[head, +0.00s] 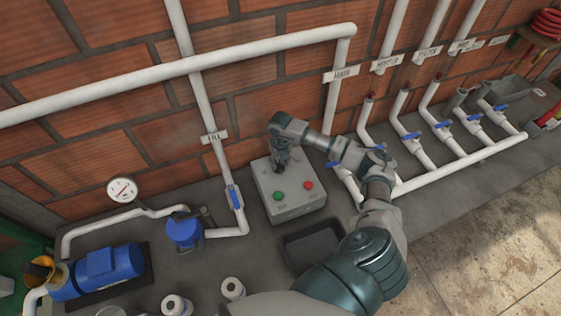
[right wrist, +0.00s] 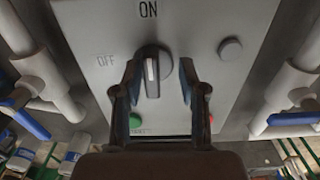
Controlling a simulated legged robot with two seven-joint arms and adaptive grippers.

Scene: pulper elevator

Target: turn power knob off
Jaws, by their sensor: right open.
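The grey control box (head: 292,212) stands on the counter against the brick wall, with a green and a red button on its face. The dark power knob (right wrist: 151,72) shows in the right wrist view, its white line upright toward the ON label; the OFF label is to its left. My right gripper (head: 281,163) is over the back part of the box and hides the knob in the head view. In the right wrist view my right gripper (right wrist: 157,72) is open, one finger on each side of the knob; I cannot tell whether they touch it. My left gripper is not in view.
The green button (right wrist: 135,120) is close by the left finger. A white pipe with a blue valve (head: 235,196) stands left of the box, and several valved pipes (head: 413,140) stand to the right. A dark tray (head: 310,240) lies in front. A blue pump (head: 105,270) is at lower left.

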